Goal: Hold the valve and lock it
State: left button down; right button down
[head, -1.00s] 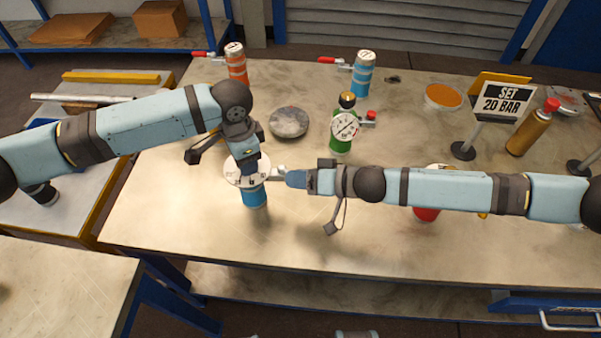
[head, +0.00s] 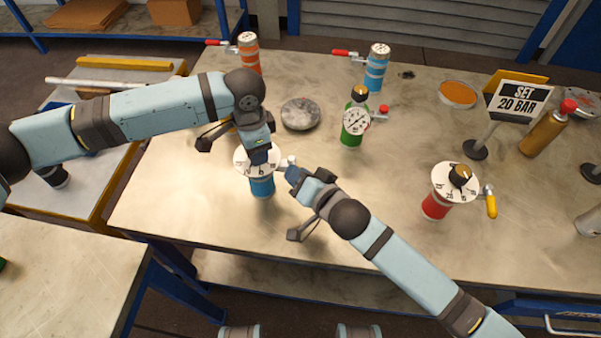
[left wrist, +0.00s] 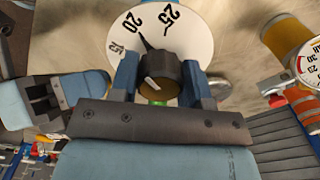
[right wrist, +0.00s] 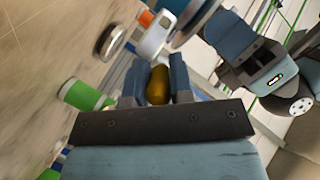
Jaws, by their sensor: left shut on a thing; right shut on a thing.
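The blue valve (head: 262,188) stands on the table with a white numbered dial (head: 243,165) on top. My left gripper (left wrist: 160,78) is above it, its fingers shut on the dark knob (left wrist: 158,88). In the left wrist view, the knob's black pointer lies near the 20 on the dial (left wrist: 190,38). My right gripper (head: 290,172) is at the valve's right side. In the right wrist view, it is shut on the yellow lever grip (right wrist: 158,86), beside a white metal piece (right wrist: 150,38). In the head view the grip is hidden by the fingers.
A sign (head: 517,104) reads "SET 20 BAR". A red valve (head: 436,206) with a yellow lever (head: 490,203) stands at the right. A green vessel with a gauge (head: 354,124) and a round grey disc (head: 300,114) are behind. The front of the table is clear.

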jog(key=shift+s+a+r+m, duration=0.1)
jog(key=shift+a+r+m, duration=0.1)
jog(key=shift+m, duration=0.1)
jog(key=c, duration=1)
grip_release()
jog(key=shift+f, duration=0.1)
jog(key=shift+d+h, duration=0.1)
jog(key=shift+h, duration=0.2)
jog(key=shift+d, duration=0.1)
jog(key=v, duration=1.2)
jog(key=shift+f, duration=0.25)
jog(key=shift+s, duration=0.1)
